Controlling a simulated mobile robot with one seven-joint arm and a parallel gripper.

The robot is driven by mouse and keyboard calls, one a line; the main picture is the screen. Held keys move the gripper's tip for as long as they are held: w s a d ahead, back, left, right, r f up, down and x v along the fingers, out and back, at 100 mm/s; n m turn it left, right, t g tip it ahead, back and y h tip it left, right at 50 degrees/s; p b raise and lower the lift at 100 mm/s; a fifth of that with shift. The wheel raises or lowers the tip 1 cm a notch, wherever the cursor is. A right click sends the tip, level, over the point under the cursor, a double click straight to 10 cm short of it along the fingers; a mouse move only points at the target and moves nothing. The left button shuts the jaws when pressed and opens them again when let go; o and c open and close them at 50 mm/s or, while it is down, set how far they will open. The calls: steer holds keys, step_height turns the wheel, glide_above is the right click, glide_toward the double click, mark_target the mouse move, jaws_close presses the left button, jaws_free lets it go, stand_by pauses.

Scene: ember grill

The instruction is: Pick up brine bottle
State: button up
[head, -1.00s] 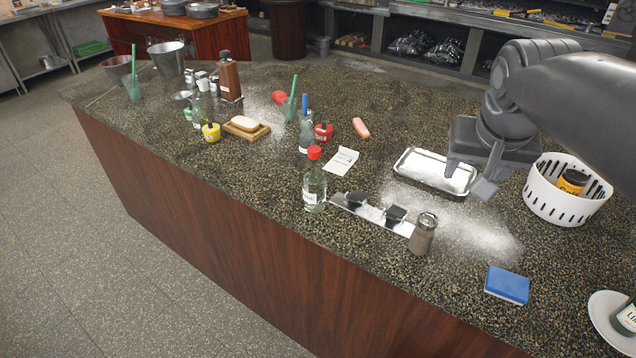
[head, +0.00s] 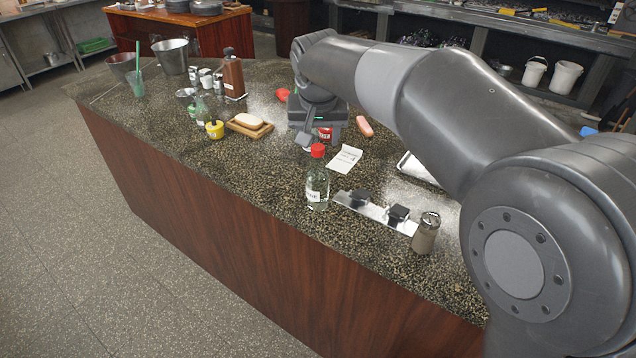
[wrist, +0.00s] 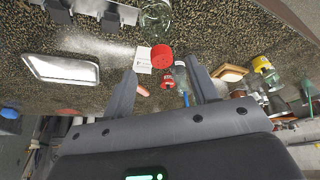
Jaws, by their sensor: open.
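A clear glass bottle with a red cap and a white label (head: 317,188) stands upright near the counter's front edge, apparently the brine bottle; I cannot read the label surely. In the wrist view the same bottle (wrist: 156,17) shows at the top with its red cap towards my gripper. My gripper (head: 312,143) is open and empty, behind the bottle and above the counter in the head view. In the wrist view its two fingers (wrist: 163,82) are spread apart, and the bottle lies beyond their tips, not between them.
Beside the bottle are a metal strip with black blocks (head: 376,207) and a shaker (head: 426,233). A clear bottle (wrist: 180,70) shows between the fingers.

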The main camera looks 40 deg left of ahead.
mark_target(318, 147)
steer(key=x, duration=0.6)
steer(key=shift+w+a+f, duration=0.2)
steer(key=shift+w+a, duration=0.15)
steer(key=shift+w, duration=0.05)
jaws_close()
steer(key=shift+r, duration=0.1)
stand_by(0.3)
